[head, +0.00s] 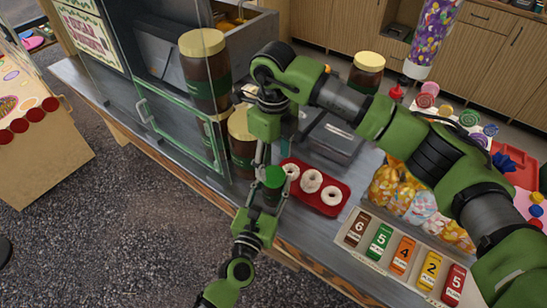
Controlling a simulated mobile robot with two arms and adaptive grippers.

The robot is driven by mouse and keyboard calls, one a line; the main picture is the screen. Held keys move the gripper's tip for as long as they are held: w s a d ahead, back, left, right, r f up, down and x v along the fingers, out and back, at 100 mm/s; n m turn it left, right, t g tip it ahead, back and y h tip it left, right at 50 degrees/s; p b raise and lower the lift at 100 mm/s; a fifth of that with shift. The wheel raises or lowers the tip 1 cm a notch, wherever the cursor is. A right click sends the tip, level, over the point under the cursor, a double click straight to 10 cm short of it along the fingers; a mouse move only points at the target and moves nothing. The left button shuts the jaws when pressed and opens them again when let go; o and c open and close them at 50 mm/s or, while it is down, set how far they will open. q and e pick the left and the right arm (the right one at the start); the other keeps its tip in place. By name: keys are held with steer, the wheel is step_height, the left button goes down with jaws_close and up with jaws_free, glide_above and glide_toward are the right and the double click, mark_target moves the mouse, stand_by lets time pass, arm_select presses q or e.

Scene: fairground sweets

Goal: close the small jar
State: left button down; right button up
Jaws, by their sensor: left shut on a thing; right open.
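A small jar (271,197) with a dark body stands upright between the fingers of my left gripper (267,207), which is shut on it near the counter's front edge. A green lid (273,176) shows on top of the jar; I cannot tell how tightly it sits. My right gripper (265,157) points down from above, just over the lid, with its fingers open. The fingers partly overlap the lid in view, and I cannot tell whether they touch it.
A red tray (341,208) with several white doughnuts lies just right of the jar. Large brown jars with cream lids (203,42) and a glass panel with a green frame (146,122) stand left. Numbered price cards (402,255) and sweet bags (387,182) fill the right.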

mark_target(274, 174)
steer(key=shift+w+r+n, duration=0.1)
steer(key=shift+r+n, duration=0.8)
steer(key=shift+n, duration=0.3)
steer(key=n, duration=0.1)
steer(key=r+n, duration=0.1)
steer(key=shift+r+n, duration=0.3)
steer(key=shift+n, duration=0.1)
steer(key=shift+f, duration=4.05)
steer(key=c, duration=1.2)
